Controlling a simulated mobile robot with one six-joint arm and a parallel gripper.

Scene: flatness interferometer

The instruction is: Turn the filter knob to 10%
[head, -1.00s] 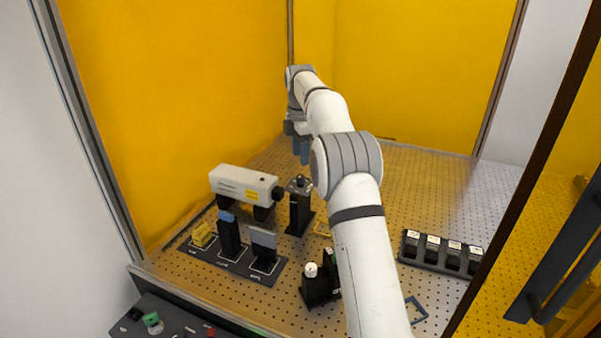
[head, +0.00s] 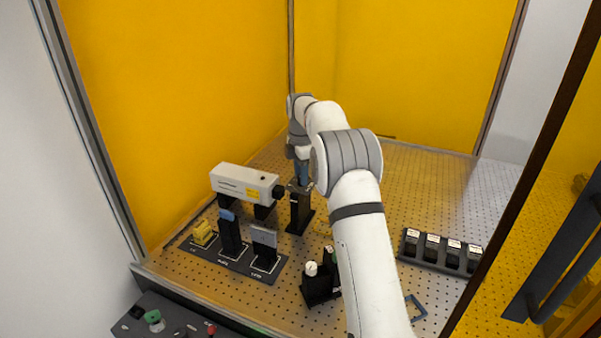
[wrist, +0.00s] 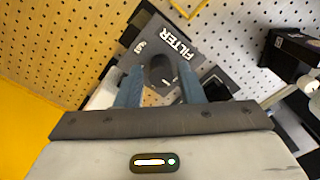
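The filter unit is a black post (head: 299,212) beside the front of the white laser box in the head view. In the wrist view its grey top plate (wrist: 182,48) reads "FILTER", and a small marking on it is too small to read surely. The dark filter knob (wrist: 160,70) stands on that plate. My gripper (wrist: 161,88) points down over it, with the blue fingers on either side of the knob and gaps visible. In the head view my gripper (head: 302,180) is at the post top and hides the knob. The knob's setting cannot be read.
The white laser box (head: 245,184) stands left of the post. A rack (head: 233,259) with several mounts is in front of it. A black unit with a white knob (head: 311,269) stands nearer. A row of black holders (head: 440,252) is at right. The back right breadboard is clear.

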